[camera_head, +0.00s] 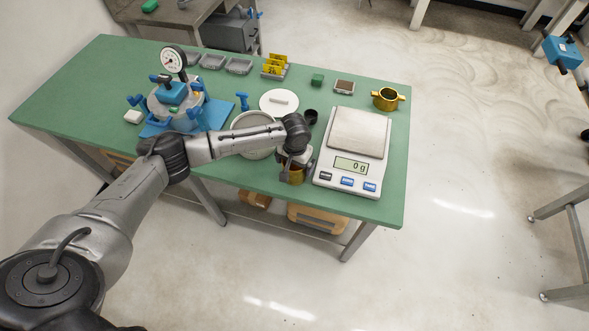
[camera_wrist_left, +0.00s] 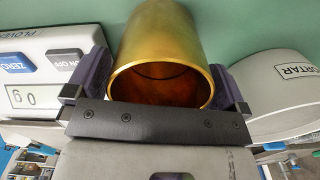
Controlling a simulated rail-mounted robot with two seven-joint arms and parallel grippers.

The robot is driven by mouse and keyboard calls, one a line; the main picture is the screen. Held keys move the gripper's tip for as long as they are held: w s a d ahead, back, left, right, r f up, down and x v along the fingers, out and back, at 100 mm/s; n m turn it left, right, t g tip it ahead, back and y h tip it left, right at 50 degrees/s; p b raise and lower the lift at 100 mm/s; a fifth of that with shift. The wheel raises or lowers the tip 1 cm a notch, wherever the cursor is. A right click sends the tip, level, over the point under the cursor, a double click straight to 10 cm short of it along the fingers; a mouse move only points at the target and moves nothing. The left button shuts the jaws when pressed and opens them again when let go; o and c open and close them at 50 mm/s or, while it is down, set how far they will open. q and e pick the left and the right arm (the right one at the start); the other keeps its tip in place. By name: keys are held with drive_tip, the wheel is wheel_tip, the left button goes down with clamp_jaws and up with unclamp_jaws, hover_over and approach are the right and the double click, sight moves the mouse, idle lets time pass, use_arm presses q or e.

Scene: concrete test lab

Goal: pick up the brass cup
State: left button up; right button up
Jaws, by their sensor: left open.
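The brass cup (camera_head: 292,176) stands on the green bench top, left of the white scale, partly hidden by my left gripper (camera_head: 296,161) above it. In the left wrist view the brass cup (camera_wrist_left: 160,50) shows its open rim and golden inside, and I see nothing in it. My left gripper (camera_wrist_left: 162,82) is open, with one dark finger on each side of the cup. I cannot tell whether either finger touches it. My right gripper is not in view.
The scale (camera_head: 351,145) reads 0 g close to the right of the cup. A grey mortar bowl (camera_head: 258,150) stands close to the left. A brass ring with two lugs (camera_head: 387,99) is at the far right. The bench's front edge (camera_head: 340,219) is near.

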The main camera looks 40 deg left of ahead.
use_arm(q)
drive_tip(key=shift+f, duration=0.1)
drive_tip(key=c, duration=1.1)
